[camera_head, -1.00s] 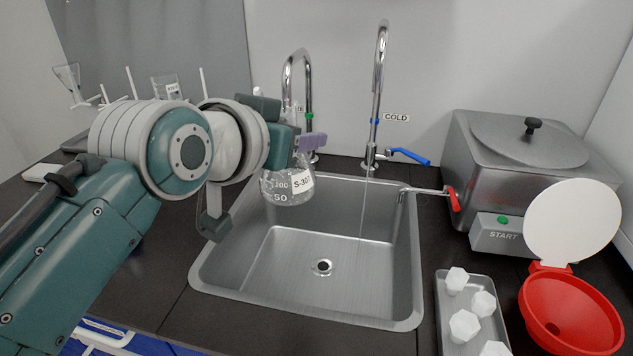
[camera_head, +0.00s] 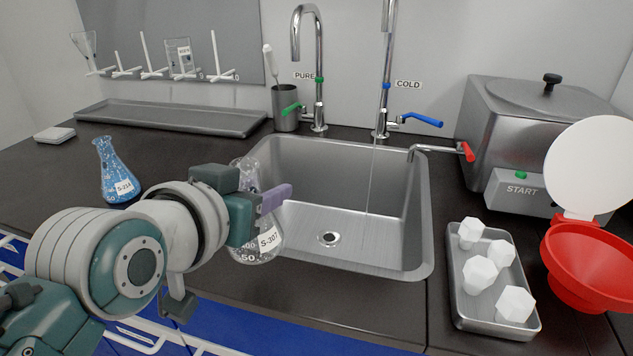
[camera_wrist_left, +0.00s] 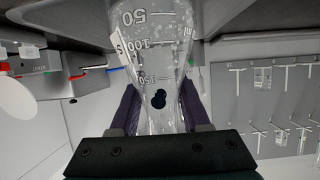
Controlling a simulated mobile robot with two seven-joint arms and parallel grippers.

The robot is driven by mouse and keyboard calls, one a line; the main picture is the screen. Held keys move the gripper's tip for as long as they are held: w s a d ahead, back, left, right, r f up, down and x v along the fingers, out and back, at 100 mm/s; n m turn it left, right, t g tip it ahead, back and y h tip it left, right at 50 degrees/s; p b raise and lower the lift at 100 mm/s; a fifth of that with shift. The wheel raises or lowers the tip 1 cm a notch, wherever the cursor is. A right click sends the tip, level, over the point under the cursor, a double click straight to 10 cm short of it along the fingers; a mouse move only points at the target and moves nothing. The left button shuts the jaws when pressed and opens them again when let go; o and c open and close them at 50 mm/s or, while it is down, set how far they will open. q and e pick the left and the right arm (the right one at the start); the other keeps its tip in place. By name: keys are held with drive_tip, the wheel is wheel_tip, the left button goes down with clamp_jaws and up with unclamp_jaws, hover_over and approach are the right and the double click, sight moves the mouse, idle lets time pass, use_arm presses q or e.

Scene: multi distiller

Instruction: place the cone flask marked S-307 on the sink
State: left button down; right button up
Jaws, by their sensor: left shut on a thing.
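The clear cone flask marked S-307 (camera_head: 257,243) is held upright in my left gripper (camera_head: 263,200). In the left wrist view the purple fingers (camera_wrist_left: 157,110) are shut around the neck of the flask (camera_wrist_left: 150,55). The flask overlaps the front left corner of the steel sink (camera_head: 427,225) in the head view; its height above the rim is hard to tell. The sink basin is empty apart from the drain, and a thin stream of water falls into it from the cold tap. My right gripper is not in view.
A blue flask (camera_head: 117,175) stands on the counter at left. The pure tap (camera_head: 319,70) and cold tap (camera_head: 388,70) rise behind the sink. A tray (camera_head: 455,290) of white pieces, a red funnel (camera_head: 590,265) and a steel bath (camera_head: 540,125) stand at right.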

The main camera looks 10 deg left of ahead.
sight(264, 223)
use_arm(q)
drive_tip(key=shift+f+b, duration=0.75)
drive_tip(key=shift+f, duration=1.9)
drive_tip(key=shift+c, duration=1.8)
unclamp_jaws()
drive_tip(key=shift+f, duration=0.1)
drive_tip(key=shift+r, duration=0.2)
drive_tip(key=s+a+r+m+g+p, duration=0.1)
drive_tip(key=s+g, duration=0.8)
drive_tip(key=s, duration=1.7)
drive_tip(key=shift+s+a+r+g+y+p, duration=0.4)
drive_tip(key=shift+a+r+p, duration=0.2)
drive_tip(key=shift+a+p, duration=0.4)
drive_tip(key=shift+d, duration=0.1)
